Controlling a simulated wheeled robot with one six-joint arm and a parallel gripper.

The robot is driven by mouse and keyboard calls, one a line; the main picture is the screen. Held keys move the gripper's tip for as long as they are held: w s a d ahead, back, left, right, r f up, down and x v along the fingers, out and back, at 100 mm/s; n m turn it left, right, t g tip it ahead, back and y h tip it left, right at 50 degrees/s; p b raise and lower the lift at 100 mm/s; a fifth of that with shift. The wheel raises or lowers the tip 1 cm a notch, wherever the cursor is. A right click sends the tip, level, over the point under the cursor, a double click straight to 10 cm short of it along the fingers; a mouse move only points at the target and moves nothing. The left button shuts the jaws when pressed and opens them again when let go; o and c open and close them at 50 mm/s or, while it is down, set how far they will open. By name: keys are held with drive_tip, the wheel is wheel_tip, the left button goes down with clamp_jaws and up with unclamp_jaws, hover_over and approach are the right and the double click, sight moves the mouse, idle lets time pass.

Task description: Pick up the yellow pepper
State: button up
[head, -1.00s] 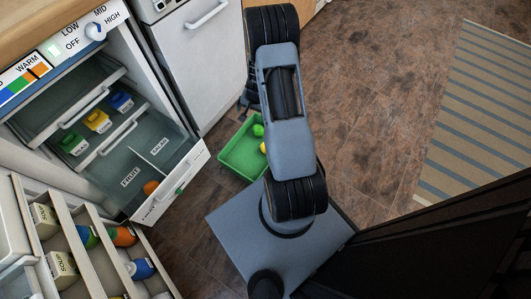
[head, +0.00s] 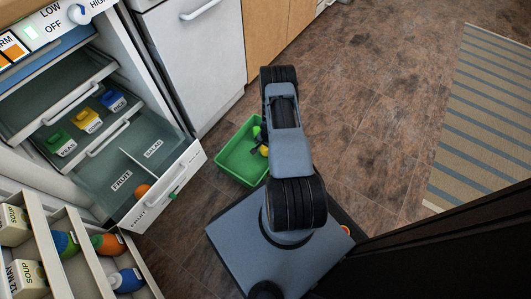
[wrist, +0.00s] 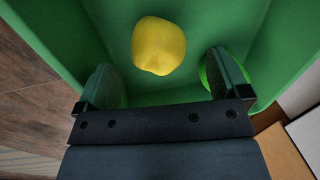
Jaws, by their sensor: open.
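The yellow pepper (wrist: 159,45) lies in the green bin, just beyond and between my gripper's fingertips in the wrist view. In the head view a small part of the yellow pepper (head: 264,151) shows beside my arm. My gripper (wrist: 162,75) is open and empty, with its fingers inside the bin. In the head view my gripper is mostly hidden by my arm. The green bin (head: 232,166) stands on the floor in front of my base.
A bright green item (wrist: 212,75) is partly hidden behind my right finger in the wrist view. An open fridge drawer (head: 168,184) with an orange item (head: 142,191) is to the left. Open brown floor (head: 350,120) lies to the right.

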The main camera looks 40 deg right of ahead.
sight(266, 148)
drive_tip(key=shift+w+a+f+b, duration=0.1)
drive_tip(key=shift+f+b, duration=0.8)
drive_tip(key=shift+f, duration=0.55)
drive_tip(key=shift+w+a+f+b, duration=0.1)
drive_tip(key=shift+f+b, duration=0.75)
drive_tip(key=shift+f, duration=0.6)
drive_tip(key=shift+r, duration=0.1)
drive_tip(key=shift+c, duration=0.3)
drive_tip(key=c, duration=1)
drive_tip(key=shift+r, duration=0.1)
